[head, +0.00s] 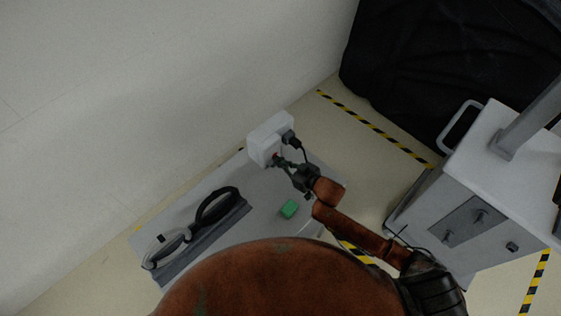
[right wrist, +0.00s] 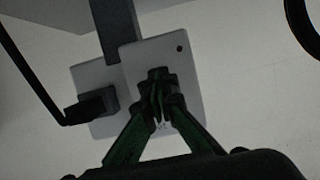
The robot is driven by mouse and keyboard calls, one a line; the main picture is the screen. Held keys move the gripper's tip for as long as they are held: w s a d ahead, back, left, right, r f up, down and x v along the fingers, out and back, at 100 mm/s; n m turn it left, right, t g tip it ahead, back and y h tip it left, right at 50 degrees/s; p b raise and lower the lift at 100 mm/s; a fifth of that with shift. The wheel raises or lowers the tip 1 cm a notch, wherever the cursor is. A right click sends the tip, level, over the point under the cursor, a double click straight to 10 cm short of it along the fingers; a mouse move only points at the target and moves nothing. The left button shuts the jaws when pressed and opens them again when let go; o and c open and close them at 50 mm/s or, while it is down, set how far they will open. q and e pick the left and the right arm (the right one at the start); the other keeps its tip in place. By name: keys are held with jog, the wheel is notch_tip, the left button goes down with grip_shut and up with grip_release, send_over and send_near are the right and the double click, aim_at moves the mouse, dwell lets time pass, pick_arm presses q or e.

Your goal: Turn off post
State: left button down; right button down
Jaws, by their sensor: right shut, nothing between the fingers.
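The post appears to be the white box (head: 264,139) standing at the back of the grey table against the wall, with a black plug (head: 291,140) and cable on its side. In the right wrist view the white box (right wrist: 183,68) fills the middle, with the black plug (right wrist: 96,104) at its left. My right gripper (head: 277,160) is shut and empty, its fingertips in front of the box's face. In the right wrist view its green fingers (right wrist: 158,92) meet over that face and hide part of it. Whether they touch is unclear. My left gripper is not in view.
A grey cart (head: 462,204) with a handle stands right. Black covering (head: 440,70) lies at the back right. Striped tape (head: 375,129) marks the floor.

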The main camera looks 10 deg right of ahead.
aim_at(275, 154)
jog(key=r, duration=0.1)
jog(key=r+p, duration=0.1)
jog(key=shift+w+a+r+p, duration=0.15)
jog(key=shift+w+r+p, duration=0.1)
jog(key=shift+r+p, duration=0.15)
jog(key=shift+s+r+p, duration=0.15)
jog(key=shift+p, duration=0.15)
jog(key=p+v, duration=0.3)
jog(key=shift+s+d+r, duration=0.1)
jog(key=shift+d, duration=0.15)
jog(key=b+v, duration=0.1)
jog(key=v, duration=0.9)
jog(key=shift+r, duration=0.4)
